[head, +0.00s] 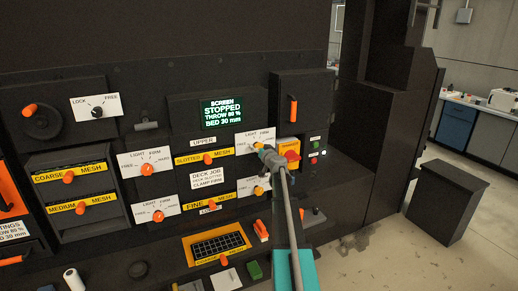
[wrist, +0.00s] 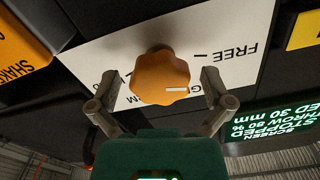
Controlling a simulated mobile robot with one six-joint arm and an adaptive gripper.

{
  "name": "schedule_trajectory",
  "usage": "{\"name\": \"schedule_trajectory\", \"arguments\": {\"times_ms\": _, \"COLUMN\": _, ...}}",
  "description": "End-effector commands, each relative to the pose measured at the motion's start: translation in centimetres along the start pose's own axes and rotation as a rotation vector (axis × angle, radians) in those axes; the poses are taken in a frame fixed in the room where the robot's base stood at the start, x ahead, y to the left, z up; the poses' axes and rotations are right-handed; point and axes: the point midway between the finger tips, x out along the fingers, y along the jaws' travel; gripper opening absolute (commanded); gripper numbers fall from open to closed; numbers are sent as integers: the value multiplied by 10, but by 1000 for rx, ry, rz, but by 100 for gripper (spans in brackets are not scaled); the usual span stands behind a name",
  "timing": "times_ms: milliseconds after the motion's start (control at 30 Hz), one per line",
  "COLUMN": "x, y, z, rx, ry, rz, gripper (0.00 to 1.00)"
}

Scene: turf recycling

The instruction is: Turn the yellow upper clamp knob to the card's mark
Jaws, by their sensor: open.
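The yellow upper clamp knob (wrist: 160,72) shows on its white dial plate (wrist: 108,47) in the wrist view, where the lettering is upside down. Its white pointer line points right in the picture, toward the side of the word FREE. My gripper (wrist: 159,80) is open, with one finger on each side of the knob and a gap at both sides. In the head view my gripper (head: 268,154) covers part of the knob (head: 257,149); LIGHT and FIRM show above it. The job card (head: 208,178) reads DECK JOB and CLAMP FIRM.
A red switch on a yellow box (head: 289,150) stands close right of my gripper. A lower yellow knob (head: 258,190) sits below, beside my arm. Orange clamp knobs (head: 147,168) are further left. The screen (head: 222,112) reads STOPPED.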

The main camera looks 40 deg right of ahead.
Motion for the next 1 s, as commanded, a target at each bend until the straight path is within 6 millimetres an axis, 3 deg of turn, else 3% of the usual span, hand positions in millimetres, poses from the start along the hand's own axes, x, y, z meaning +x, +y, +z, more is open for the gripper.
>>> {"name": "schedule_trajectory", "arguments": {"times_ms": 267, "x": 0, "y": 0, "z": 0, "rx": 0, "ry": 0, "rz": 0, "gripper": 100}}
{"name": "schedule_trajectory", "arguments": {"times_ms": 700, "x": 1, "y": 0, "z": 0, "rx": 0, "ry": 0, "rz": -1, "gripper": 20}}
{"name": "schedule_trajectory", "arguments": {"times_ms": 1000, "x": 1, "y": 0, "z": 0, "rx": 22, "ry": 0, "rz": -1, "gripper": 19}}
